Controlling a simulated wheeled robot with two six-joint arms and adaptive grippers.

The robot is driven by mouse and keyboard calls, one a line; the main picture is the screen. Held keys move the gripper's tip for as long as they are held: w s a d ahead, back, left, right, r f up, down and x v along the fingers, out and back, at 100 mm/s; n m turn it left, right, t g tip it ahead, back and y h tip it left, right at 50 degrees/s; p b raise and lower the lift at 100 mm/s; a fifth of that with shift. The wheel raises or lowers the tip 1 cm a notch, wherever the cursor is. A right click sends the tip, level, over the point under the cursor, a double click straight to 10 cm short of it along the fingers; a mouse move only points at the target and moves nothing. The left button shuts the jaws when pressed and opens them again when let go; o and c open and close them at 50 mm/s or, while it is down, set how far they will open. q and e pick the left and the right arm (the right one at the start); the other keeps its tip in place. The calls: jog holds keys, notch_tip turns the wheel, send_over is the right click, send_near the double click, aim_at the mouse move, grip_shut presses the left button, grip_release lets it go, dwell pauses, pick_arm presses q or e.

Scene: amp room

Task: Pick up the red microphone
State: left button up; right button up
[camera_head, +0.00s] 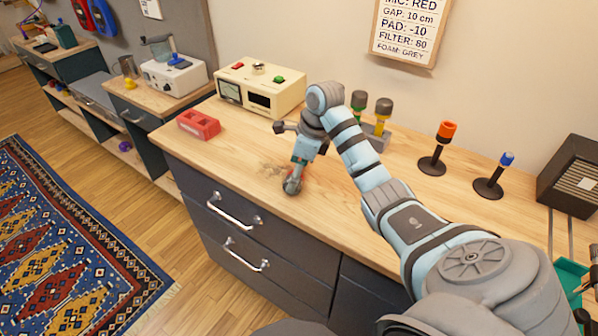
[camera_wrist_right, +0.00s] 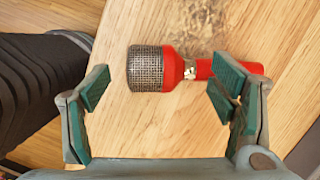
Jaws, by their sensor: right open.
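The red microphone (camera_wrist_right: 200,69) lies on its side on the wooden worktop in the right wrist view. Its grey mesh head points left, toward the worktop's edge, and its red handle runs right, partly hidden behind the right finger. My right gripper (camera_wrist_right: 160,90) is open above it, with the microphone's length running across from finger to finger; nothing is held. In the head view my right gripper (camera_head: 299,165) is low over the worktop near its front edge and hides most of the microphone. My left gripper is not in view.
A red block with openings (camera_head: 199,125) and a cream device (camera_head: 260,88) stand left on the worktop (camera_head: 225,170). Behind my arm are microphones in a grey holder (camera_head: 376,137). Orange-topped (camera_head: 441,147) and blue-topped (camera_head: 496,176) stands and a dark speaker (camera_head: 572,178) stand right.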

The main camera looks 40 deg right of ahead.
jog(key=shift+s, duration=0.1)
grip_shut()
dwell(0.3)
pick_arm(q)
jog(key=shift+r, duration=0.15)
pick_arm(e)
jog(key=shift+r, duration=0.15)
